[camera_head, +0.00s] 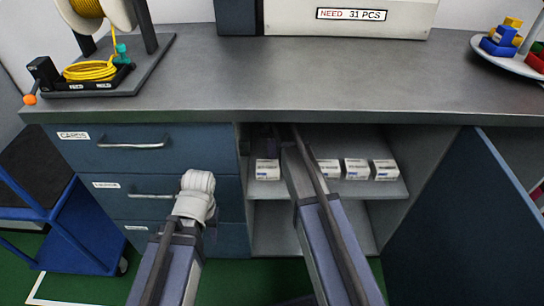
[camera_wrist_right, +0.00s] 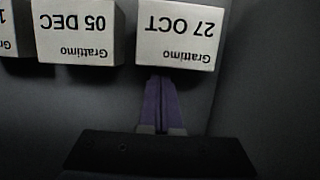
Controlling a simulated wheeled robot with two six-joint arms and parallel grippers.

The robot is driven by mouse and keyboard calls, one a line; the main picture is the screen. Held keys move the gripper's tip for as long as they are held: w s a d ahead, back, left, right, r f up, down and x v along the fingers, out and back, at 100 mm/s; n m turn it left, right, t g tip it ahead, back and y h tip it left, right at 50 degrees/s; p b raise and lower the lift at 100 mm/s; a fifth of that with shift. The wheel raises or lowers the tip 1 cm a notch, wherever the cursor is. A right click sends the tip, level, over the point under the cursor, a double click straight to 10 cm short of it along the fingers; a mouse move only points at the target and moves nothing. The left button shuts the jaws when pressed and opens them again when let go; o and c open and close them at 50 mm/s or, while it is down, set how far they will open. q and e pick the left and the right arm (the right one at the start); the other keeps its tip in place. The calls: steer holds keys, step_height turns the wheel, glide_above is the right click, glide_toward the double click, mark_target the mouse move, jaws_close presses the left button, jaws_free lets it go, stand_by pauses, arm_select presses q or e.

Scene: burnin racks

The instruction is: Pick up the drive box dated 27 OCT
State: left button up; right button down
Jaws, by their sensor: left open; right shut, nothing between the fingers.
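The drive box dated 27 OCT (camera_wrist_right: 178,35) is a white box at the right end of a row in the right wrist view, its label upside down. My right gripper (camera_wrist_right: 160,82) is shut and empty, its fingertips close to that box's label edge; I cannot tell whether they touch. In the head view the leftmost white box (camera_head: 267,170) on the upper shelf appears to be this one, its date unreadable. My right arm reaches into the cabinet there, its fingertips not clearly visible. My left gripper (camera_head: 198,186) is in front of the drawers, open, its fingers hard to make out.
A box dated 05 DEC (camera_wrist_right: 75,33) stands beside the 27 OCT box with a narrow gap. More white boxes (camera_head: 357,169) stand to the right on the shelf (camera_head: 330,190). The counter (camera_head: 300,75) overhangs the cabinet. An open door (camera_head: 460,210) stands at right.

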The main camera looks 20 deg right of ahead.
mark_target(271, 171)
steer(key=shift+s, duration=0.2)
steer(key=s, duration=0.2)
steer(key=s+a, duration=0.1)
steer(key=s, duration=0.2)
steer(key=s+a, duration=0.1)
steer(key=s, duration=0.1)
steer(key=shift+s+a, duration=0.15)
steer(key=shift+s, duration=0.25)
steer(key=shift+w, duration=0.15)
